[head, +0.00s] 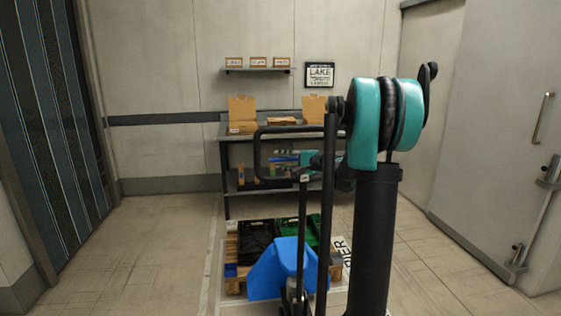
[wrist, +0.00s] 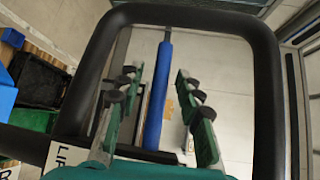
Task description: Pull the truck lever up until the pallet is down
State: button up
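The blue pallet truck (head: 278,270) stands in front of a wooden pallet (head: 231,246) loaded with crates. Its black loop handle (head: 258,150) rises at the middle of the head view, and the loop (wrist: 262,60) frames the wrist view. A blue lever (wrist: 158,90) runs through the middle of the loop. My gripper (wrist: 157,82) is open, with its green fingers on either side of the lever and visible gaps to both. In the head view my gripper (head: 311,160) is at the handle, partly hidden behind it. The gap under the pallet is hidden.
A black crate (head: 256,240) and a green crate (head: 300,230) sit on the pallet. Behind is a workbench (head: 225,132) with open cardboard boxes (head: 242,112). A wall shelf (head: 258,70) hangs above. Floor on the left is clear. A door (head: 505,130) is at right.

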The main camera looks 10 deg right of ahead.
jog(key=shift+w+a, duration=0.25)
jog(key=shift+a, duration=0.05)
jog(key=shift+c, duration=0.4)
grip_shut()
